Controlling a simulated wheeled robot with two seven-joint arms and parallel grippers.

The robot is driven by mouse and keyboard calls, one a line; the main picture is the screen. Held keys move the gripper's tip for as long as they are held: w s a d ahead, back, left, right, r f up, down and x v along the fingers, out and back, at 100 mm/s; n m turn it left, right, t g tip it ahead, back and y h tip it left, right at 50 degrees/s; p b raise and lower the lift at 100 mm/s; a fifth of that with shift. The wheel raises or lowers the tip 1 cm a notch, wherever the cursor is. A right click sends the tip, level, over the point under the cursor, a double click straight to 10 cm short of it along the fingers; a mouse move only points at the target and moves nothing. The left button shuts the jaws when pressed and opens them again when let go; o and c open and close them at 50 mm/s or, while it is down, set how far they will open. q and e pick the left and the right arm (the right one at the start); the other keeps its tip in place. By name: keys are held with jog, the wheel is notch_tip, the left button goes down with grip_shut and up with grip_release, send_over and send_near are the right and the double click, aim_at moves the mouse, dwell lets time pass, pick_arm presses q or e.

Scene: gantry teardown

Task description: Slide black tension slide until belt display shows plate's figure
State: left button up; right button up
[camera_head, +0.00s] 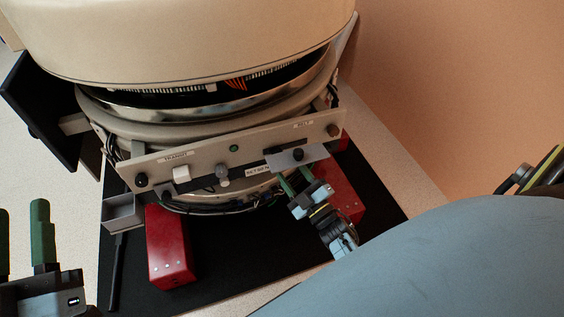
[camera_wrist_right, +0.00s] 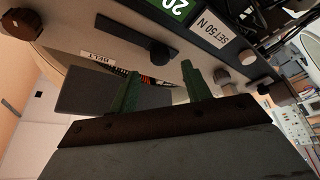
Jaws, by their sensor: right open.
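The black tension slide (camera_wrist_right: 158,50) shows as a dark knob at the end of a dark slot in the right wrist view. In the head view a black knob (camera_head: 298,154) sits at the panel's right part. The green belt display (camera_wrist_right: 172,6) is cut off by the frame edge; the digits 20 show. The plate (camera_wrist_right: 212,28) beside it reads SET 50 N. My right gripper (camera_wrist_right: 160,72) is open, its green fingers just short of the knob, one on either side; contact cannot be told. My left gripper (camera_head: 20,210) is open and empty at the lower left.
A grey flat piece (camera_head: 282,160) projects near the black knob. Red blocks (camera_head: 170,245) stand on the black mat (camera_head: 225,245). A grey open box (camera_head: 123,211) hangs at the panel's left.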

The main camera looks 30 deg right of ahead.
pick_arm(q)
jog(key=shift+s+r+t+h+b, duration=0.3)
jog(key=shift+s+r+t+b, duration=0.15)
jog(key=shift+r+t, duration=0.45)
pick_arm(e)
jog(key=x, duration=0.4)
jog(key=shift+w+r, duration=0.1)
jog(key=shift+w, duration=0.3)
grip_shut()
